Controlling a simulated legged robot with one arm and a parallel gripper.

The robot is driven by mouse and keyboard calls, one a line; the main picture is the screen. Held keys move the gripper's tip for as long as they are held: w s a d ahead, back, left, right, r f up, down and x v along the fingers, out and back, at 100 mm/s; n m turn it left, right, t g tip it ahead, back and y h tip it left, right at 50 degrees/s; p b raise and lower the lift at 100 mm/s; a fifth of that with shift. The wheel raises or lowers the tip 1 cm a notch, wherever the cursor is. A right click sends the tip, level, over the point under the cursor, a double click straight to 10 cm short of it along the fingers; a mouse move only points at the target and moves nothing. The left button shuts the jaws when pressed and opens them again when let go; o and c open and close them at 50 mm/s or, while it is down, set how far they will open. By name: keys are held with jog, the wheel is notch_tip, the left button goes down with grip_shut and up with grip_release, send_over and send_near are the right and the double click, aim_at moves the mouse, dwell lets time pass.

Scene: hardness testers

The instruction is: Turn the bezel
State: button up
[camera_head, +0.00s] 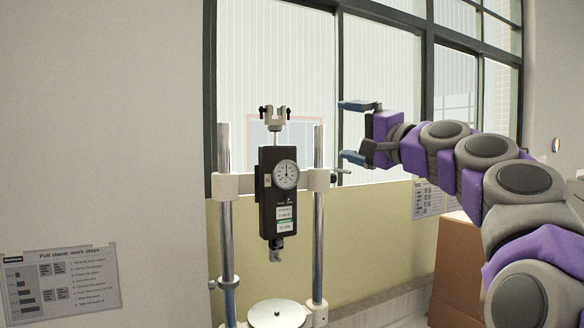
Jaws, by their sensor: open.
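The round dial with its bezel (286,175) sits on the upper face of a black force gauge (268,206). The gauge hangs upright between the two metal posts of a pull stand (228,250). The dial faces me and is unobstructed. My gripper (343,131) is to the right of the gauge and higher than the dial. Its two blue-tipped fingers point left and are spread wide, with nothing between them. It is apart from the dial; the depth gap is hard to judge.
The stand's right post (318,240) rises between the dial and my gripper. A clamp (273,115) tops the gauge, and a round plate (277,314) lies below. A cardboard box (456,270) stands at the right. Windows and a wall are behind. A work-steps poster (62,283) hangs at left.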

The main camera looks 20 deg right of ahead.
aim_at(288, 176)
jog(key=s+a+f+m+g+h+p, duration=0.1)
jog(key=a+f+m+g+h+p, duration=0.25)
jog(key=f+m, duration=0.75)
jog(key=shift+t+y, duration=0.25)
jog(key=shift+t, duration=0.6)
jog(key=w, duration=0.5)
jog(key=w+a, duration=0.1)
jog(key=w, duration=0.5)
jog(key=w+a+p, duration=0.1)
jog(key=w, duration=0.5)
jog(key=shift+w+r, duration=0.15)
jog(key=c, duration=0.9)
jog(key=shift+c, duration=0.2)
jog(key=shift+a+p, duration=0.1)
jog(key=shift+p, duration=0.2)
jog(key=shift+r+n, duration=0.1)
jog(key=shift+n, duration=0.2)
jog(key=shift+f+p, duration=0.2)
jog(key=shift+p, duration=0.2)
jog(key=o, duration=0.9)
